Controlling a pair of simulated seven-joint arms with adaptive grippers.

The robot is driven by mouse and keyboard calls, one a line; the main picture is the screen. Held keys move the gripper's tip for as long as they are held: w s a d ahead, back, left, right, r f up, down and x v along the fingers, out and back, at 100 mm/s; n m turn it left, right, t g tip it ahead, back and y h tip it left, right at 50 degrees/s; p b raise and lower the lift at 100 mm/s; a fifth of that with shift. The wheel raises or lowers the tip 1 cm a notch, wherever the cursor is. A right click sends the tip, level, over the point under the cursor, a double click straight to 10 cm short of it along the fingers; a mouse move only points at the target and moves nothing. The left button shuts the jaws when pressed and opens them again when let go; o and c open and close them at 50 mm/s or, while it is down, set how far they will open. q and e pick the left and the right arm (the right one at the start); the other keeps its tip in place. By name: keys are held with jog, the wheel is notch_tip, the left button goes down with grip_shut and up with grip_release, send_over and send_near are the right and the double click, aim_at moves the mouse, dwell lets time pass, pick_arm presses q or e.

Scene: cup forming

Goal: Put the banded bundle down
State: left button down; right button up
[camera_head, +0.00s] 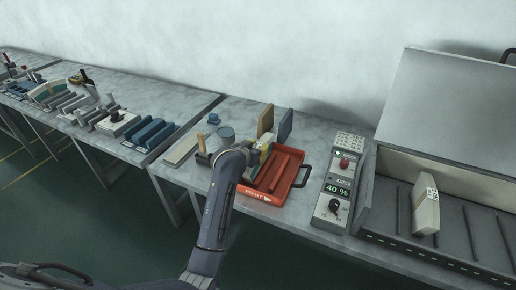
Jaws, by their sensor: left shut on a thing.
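My left gripper (252,157) is over the left part of the red tray (272,192). It is shut on a pale, yellowish bundle (263,146), which my wrist partly hides. I cannot tell whether the bundle touches the tray. A similar pale block with a printed band (427,213) stands on edge, slightly tilted, in the grey slotted bin (470,262) at the right. My right gripper is not in view.
A control box (333,200) reading 40 % stands right of the tray. The left table holds several blue and grey pieces (150,133).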

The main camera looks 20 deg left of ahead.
pick_arm(q)
jog(key=c, duration=1.1)
grip_release()
jog(key=shift+f, duration=0.1)
jog(key=shift+s+r, duration=0.25)
jog(key=v, duration=1.1)
jog(key=shift+s+a, duration=0.1)
jog(key=shift+s, duration=0.15)
